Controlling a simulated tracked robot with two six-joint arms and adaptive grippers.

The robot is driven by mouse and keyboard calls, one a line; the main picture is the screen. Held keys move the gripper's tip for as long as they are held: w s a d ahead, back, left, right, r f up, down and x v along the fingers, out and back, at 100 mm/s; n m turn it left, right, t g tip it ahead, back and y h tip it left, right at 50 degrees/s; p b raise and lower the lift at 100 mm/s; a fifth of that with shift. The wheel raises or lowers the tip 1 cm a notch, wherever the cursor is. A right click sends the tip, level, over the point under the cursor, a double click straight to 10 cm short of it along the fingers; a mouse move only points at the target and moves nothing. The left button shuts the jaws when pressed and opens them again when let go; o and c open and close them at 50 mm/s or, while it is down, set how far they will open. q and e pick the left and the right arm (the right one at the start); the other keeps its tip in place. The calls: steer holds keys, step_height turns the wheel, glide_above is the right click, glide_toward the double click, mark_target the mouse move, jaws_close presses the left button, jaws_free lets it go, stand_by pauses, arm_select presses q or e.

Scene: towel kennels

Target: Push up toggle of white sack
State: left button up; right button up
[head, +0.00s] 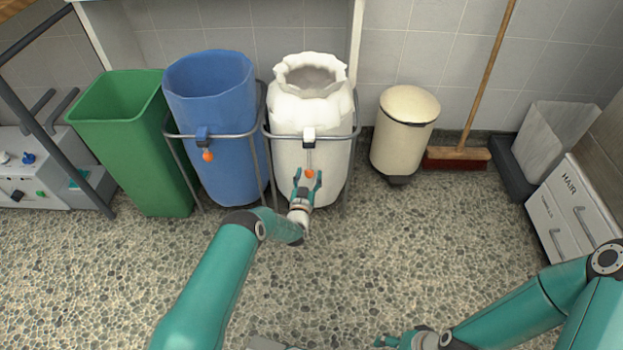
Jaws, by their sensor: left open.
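The white sack (312,111) hangs in a grey metal stand, its gathered mouth partly open at the top. Its toggle is a white block (309,133) on the front bar, with a cord running down to an orange ball (309,174). My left gripper (307,177) is open in front of the sack, its fingers on either side of the orange ball. I cannot tell whether they touch it. My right gripper (382,341) is low at the bottom edge, far from the sack; its fingers are too small and cut off to read.
A blue sack (212,105) with its own orange ball (208,155) stands left of the white sack, then a green bin (130,130). A cream pedal bin (403,130), a broom (456,157) and a white HAIR cabinet (570,215) are right. The pebbled floor in front is clear.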

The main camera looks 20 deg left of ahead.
arm_select(q)
jaws_close()
stand_by(0.3)
step_height(320, 180, down, 2)
steer(key=shift+f+b, duration=0.1)
steer(key=shift+b, duration=1.15)
steer(key=shift+c, duration=0.3)
jaws_free()
steer(key=shift+f, duration=0.1)
steer(key=shift+o, duration=0.3)
